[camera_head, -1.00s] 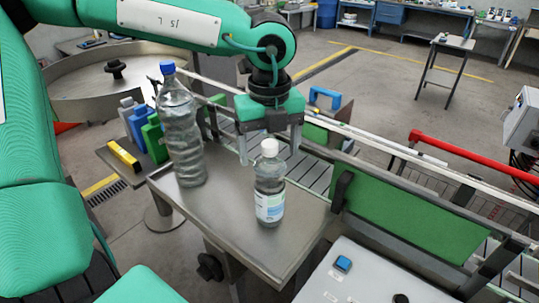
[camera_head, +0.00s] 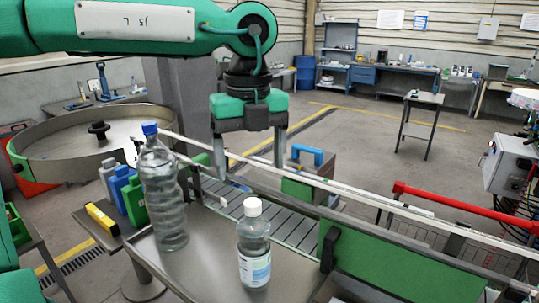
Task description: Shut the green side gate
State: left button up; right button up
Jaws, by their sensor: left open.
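A green side panel (camera_head: 400,270), which looks like the gate, stands along the near side of the conveyor at the lower right. A black handle (camera_head: 330,250) is at its left end. Its lower part is cut off by the picture's edge, and I cannot tell whether it is fully closed. My left gripper (camera_head: 250,163) hangs pointing down over the conveyor (camera_head: 262,221), left of and above the panel and apart from it. Its two fingers are spread with nothing between them. My right gripper is out of view.
A tall blue-capped bottle (camera_head: 165,200) and a small white-capped bottle (camera_head: 254,245) stand on the metal table (camera_head: 205,272). A blue-handled block (camera_head: 308,172) sits beyond the conveyor. A red bar (camera_head: 450,208) runs at right. A round turntable (camera_head: 60,160) is at left.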

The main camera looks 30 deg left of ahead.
aim_at(413, 276)
jog(key=k, duration=1)
